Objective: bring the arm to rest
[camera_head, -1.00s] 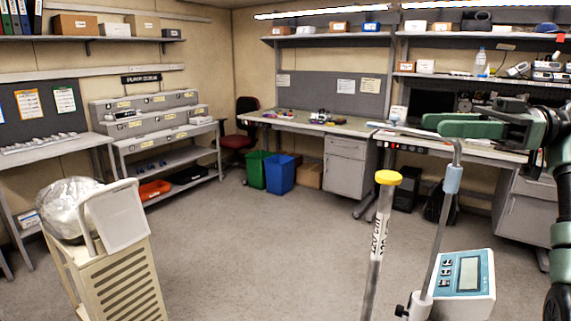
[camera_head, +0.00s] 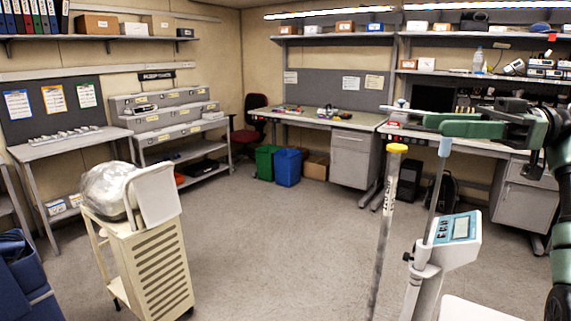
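My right gripper (camera_head: 447,124) has green fingers that point left at the upper right, in front of the bench. Nothing shows held between the fingers, but their gap is hard to judge from this angle. My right arm comes in along the right edge. A white and teal infusion pump (camera_head: 459,229) with a small screen is on a stand below the gripper. The stand's pole (camera_head: 435,190) runs up to just below the gripper in the picture; whether they touch cannot be told. My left gripper is out of view.
A yellow-topped pole (camera_head: 381,220) stands left of the pump. A cream cart (camera_head: 160,262) carries a clear bag (camera_head: 108,190). A blue seat (camera_head: 25,285) is at lower left, and a white surface (camera_head: 475,309) is at lower right. Open floor (camera_head: 270,235) lies in the middle.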

